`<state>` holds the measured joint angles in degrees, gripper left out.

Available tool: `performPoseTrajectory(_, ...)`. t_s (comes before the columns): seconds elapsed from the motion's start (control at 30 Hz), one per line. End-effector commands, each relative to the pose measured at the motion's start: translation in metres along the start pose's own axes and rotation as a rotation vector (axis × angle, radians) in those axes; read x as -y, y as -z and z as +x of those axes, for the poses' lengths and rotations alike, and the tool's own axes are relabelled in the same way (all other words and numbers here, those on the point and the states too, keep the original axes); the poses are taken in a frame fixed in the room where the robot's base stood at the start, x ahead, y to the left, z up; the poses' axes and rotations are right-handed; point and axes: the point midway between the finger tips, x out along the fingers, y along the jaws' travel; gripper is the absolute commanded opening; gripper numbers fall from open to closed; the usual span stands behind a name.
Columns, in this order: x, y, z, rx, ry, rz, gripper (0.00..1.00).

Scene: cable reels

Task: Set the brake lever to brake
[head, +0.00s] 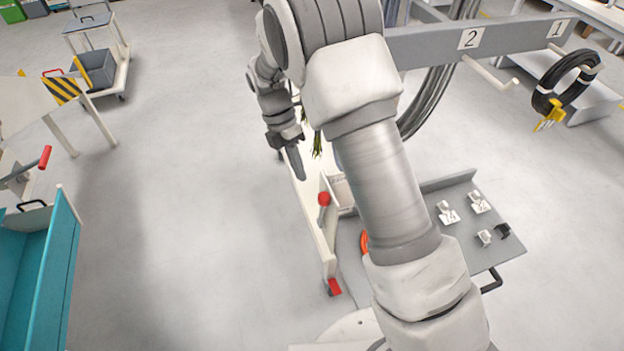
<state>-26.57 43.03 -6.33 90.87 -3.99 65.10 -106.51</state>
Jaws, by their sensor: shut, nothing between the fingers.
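A lever with a round red knob (324,198) and a short grey stem stands against a narrow white frame (328,250) near the middle of the head view. It looks like the brake lever; no brake marking is readable. My gripper (298,172) points down beside the white frame, above and left of the red knob and apart from it in the picture. Its fingers are shut with nothing between them. My arm hides part of what lies right of the lever.
A grey tray table (408,238) with small white labelled parts (448,212) lies right of my arm. A grey beam (440,46) carries pegs and a black cable coil (567,82). A teal bin (40,262) and another red-gripped handle (45,157) are at left. Floor left of the frame is clear.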

Motion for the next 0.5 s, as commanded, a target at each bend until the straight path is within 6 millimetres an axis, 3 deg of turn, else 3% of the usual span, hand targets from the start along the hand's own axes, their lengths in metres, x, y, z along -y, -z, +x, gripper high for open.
performPoseTrajectory(0.03,0.002,0.0,0.011,0.0,0.006,0.0,0.0)
performPoseTrajectory(0.3,0.029,-0.001,0.021,0.0,0.001,0.0,0.0)
performPoseTrajectory(0.5,0.036,-0.002,0.025,0.001,-0.001,0.001,0.0)
